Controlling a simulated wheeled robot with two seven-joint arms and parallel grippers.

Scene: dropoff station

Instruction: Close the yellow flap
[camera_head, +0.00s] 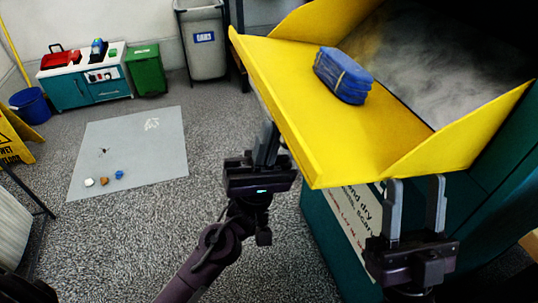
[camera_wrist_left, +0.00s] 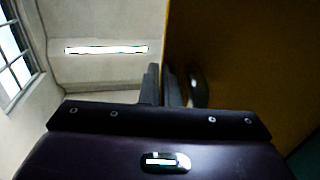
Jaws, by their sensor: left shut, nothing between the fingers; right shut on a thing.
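The yellow flap (camera_head: 290,95) is folded down and open at the front of the teal bin, sloping outward with raised side walls. A blue strapped bundle (camera_head: 342,76) lies on it. My left gripper (camera_head: 266,143) is shut and empty, pointing up beside the flap's left outer edge. In the left wrist view, its fingers (camera_wrist_left: 161,85) are together close to a dark yellow surface. My right gripper (camera_head: 415,208) points up below the flap's near right side. Its fingers show apart, and what lies between them cannot be made out.
The teal bin body (camera_head: 345,240) with a printed label stands under the flap, its opening dark and hazy. A grey mat (camera_head: 130,150) with small items lies on the floor at left. A green bin (camera_head: 146,70) and a grey bin (camera_head: 204,45) stand at the back.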

